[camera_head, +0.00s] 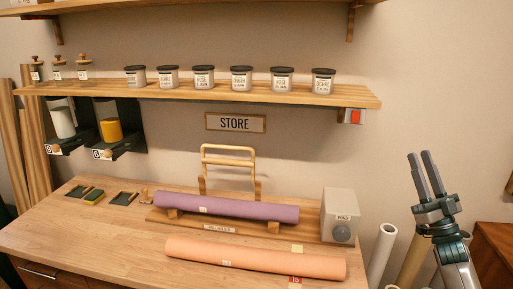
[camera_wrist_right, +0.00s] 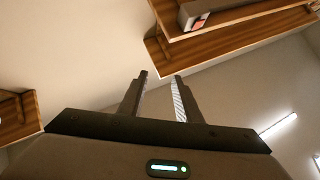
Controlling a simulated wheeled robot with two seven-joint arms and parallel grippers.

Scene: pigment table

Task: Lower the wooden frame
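The wooden frame (camera_head: 229,161) stands raised at the back of the table, behind the purple roll (camera_head: 240,208). It is a light wood loop with a crossbar, and its lower ends meet wooden blocks. My right gripper (camera_head: 427,157) points upward at the right, beyond the table's right end and well apart from the frame. Its two fingers are apart with nothing between them. The right wrist view also shows its fingers (camera_wrist_right: 162,75) open and empty, facing the shelf undersides. My left gripper is in neither view.
An orange roll (camera_head: 255,258) lies along the table's front. A grey box with a knob (camera_head: 340,215) stands at the table's right end. Several lidded jars line the shelf (camera_head: 270,96). Pale tubes (camera_head: 381,255) stand beside my right arm. The table's left front is clear.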

